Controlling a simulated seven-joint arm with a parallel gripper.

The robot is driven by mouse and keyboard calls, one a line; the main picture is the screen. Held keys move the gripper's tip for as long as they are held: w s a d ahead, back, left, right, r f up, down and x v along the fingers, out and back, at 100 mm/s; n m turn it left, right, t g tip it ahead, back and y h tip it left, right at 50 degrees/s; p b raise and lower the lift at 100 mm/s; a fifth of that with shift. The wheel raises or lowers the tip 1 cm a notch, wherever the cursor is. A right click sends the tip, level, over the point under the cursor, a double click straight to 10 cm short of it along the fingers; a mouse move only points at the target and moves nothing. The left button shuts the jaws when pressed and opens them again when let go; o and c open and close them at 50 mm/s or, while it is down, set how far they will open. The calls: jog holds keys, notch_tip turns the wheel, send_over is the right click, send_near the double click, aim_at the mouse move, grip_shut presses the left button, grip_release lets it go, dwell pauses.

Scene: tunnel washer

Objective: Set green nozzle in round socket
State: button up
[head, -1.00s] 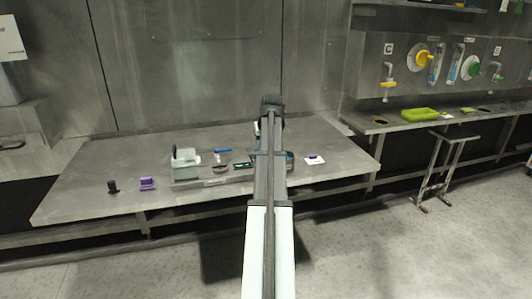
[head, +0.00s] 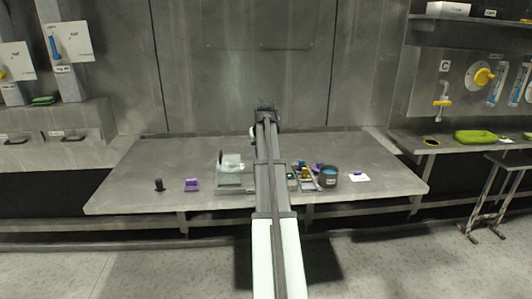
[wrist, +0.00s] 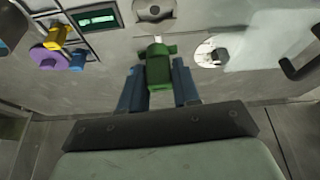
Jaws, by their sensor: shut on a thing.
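The green nozzle (wrist: 158,62) is in the wrist view, held between the two blue fingers of my gripper (wrist: 160,88). My gripper is shut on it and holds it over a grey surface. Ahead of it is a metal fitting with a round hole (wrist: 153,9). To its right is a pale round recess (wrist: 209,53) with a dark piece in it. I cannot tell which of these is the round socket. In the head view my gripper (head: 266,107) is at the far end of my arm, above the table's back part, and the nozzle's detail is too small to tell.
On the steel table (head: 130,185) stand a black piece (head: 158,185), a purple block (head: 191,185), a clear box (head: 230,168) and a dark round pot (head: 328,178). A yellow part (wrist: 57,35) and a purple disc (wrist: 48,60) lie left in the wrist view. The table's left part is mostly clear.

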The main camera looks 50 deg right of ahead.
jog(key=shift+m, duration=0.5)
jog(key=shift+f, duration=0.15)
jog(key=shift+f, duration=2.45)
jog(key=shift+f, duration=1.6)
jog(key=o, duration=1.5)
jog(key=shift+r, duration=0.1)
jog(key=shift+r, duration=3.7)
